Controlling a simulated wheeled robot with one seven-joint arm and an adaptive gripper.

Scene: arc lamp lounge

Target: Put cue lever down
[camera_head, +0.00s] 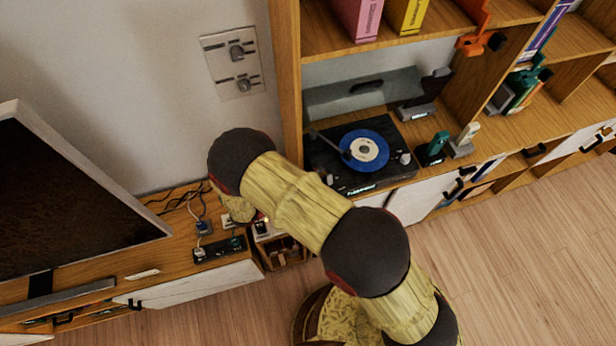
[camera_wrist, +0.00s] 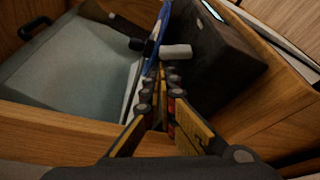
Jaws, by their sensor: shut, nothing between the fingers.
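The turntable (camera_head: 385,172) is a black deck on the shelf, with a blue record (camera_head: 365,150) with a pale centre. Its tonearm (camera_head: 328,143) runs along the left side. In the wrist view the deck's dark body (camera_wrist: 215,62) and the record's blue edge (camera_wrist: 158,35) stand steeply tilted. My gripper (camera_wrist: 162,72) is shut and empty, its fingertips close to a short pale cylinder (camera_wrist: 176,51) and a small black part (camera_wrist: 139,45) by the record. I cannot tell which small part is the cue lever, or whether the fingers touch it. My arm hides the gripper in the head view.
The grey lid (camera_wrist: 75,72) lies beside the deck in the wrist view. A wooden shelf divider (camera_head: 288,80) stands left of the turntable. Small devices (camera_head: 432,148) stand to its right. A large dark screen (camera_head: 70,190) and a power strip (camera_head: 219,249) are at left.

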